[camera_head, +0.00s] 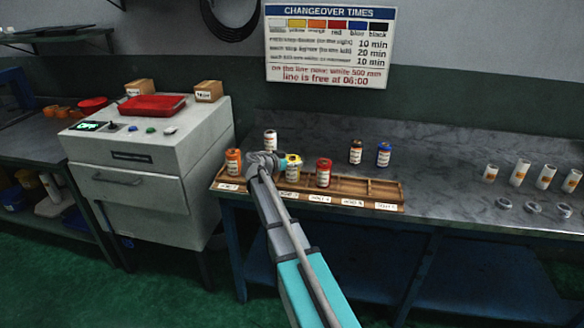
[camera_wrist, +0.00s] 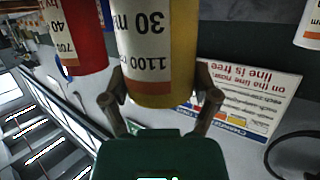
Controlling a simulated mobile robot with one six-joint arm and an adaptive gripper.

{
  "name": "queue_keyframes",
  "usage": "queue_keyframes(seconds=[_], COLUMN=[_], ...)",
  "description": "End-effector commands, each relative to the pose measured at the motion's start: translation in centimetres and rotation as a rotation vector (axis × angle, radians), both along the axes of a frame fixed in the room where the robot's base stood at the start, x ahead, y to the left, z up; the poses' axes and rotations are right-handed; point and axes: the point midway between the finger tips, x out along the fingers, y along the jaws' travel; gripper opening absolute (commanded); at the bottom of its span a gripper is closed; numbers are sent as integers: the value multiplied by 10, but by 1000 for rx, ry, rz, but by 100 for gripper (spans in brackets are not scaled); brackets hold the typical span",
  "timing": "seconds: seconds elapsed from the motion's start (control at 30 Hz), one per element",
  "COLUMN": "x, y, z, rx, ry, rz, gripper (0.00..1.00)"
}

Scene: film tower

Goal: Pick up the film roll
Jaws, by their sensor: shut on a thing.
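A yellow film roll (camera_head: 292,172) with a white label stands upright at the wooden tray in the head view. It also shows large in the wrist view (camera_wrist: 170,75), where its label reads 1100 and 30. My gripper (camera_head: 266,160) is at its left side in the head view. In the wrist view my gripper (camera_wrist: 161,84) has a finger on each side of the yellow roll and is shut on it. I cannot tell whether the roll's base touches the tray.
The tray (camera_head: 350,187) also holds an orange roll (camera_head: 233,162) and a red roll (camera_head: 323,173), close to the yellow one. Behind it stand a white roll (camera_head: 270,141), a black roll (camera_head: 355,153) and a blue roll (camera_head: 383,156).

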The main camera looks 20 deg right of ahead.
Motion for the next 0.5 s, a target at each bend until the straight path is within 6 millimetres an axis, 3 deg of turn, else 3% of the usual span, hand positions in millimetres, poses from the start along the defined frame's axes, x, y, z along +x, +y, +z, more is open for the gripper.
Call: queue_keyframes(seconds=[0.5], x=[0], y=[0], z=[21], rx=[0], ry=[0], rz=[0], gripper=[20])
